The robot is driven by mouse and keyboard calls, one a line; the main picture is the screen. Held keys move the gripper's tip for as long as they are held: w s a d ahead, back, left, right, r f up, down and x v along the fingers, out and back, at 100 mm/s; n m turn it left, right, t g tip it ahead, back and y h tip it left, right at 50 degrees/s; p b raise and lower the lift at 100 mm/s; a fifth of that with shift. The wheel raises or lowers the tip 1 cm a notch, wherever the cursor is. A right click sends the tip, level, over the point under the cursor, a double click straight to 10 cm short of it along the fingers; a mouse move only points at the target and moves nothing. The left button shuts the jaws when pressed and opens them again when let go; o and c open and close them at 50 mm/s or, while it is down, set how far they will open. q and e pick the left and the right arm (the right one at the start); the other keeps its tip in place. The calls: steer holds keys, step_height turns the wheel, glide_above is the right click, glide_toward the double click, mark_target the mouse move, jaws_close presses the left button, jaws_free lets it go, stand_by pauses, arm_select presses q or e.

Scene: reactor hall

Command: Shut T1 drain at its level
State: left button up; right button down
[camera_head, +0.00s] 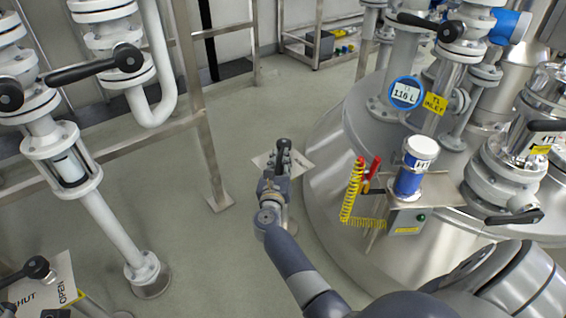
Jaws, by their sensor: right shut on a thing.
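The T1 tank (335,165) is the large steel vessel on the right. Its round blue-rimmed display (405,93) reads about 116 L; the last digit is hard to make out. My right gripper (281,168) is low beside the tank's left side, shut on a black-ended lever handle (283,146) that sticks up between its fingers. The gripper hides the valve body beneath, so its label and exact position cannot be read. A pale plate (301,164) shows partly behind the gripper. My left gripper is not in view.
A yellow T1 inlet tag (435,103) hangs by the tank-top pipes. A bracket with a blue-and-white cylinder (410,168) and yellow coil (348,200) juts out near my right arm. Left stand white pipes, a steel frame (205,130) and a SHUT/OPEN plate (45,283). Floor between is clear.

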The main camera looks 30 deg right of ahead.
steer(key=c, duration=1.5)
jaws_free()
steer(key=shift+o, duration=0.2)
steer(key=shift+s+a+f, duration=0.1)
steer(key=shift+s+a, duration=0.25)
steer(key=v, duration=0.6)
steer(key=shift+s+a, duration=0.15)
steer(key=shift+s, duration=0.1)
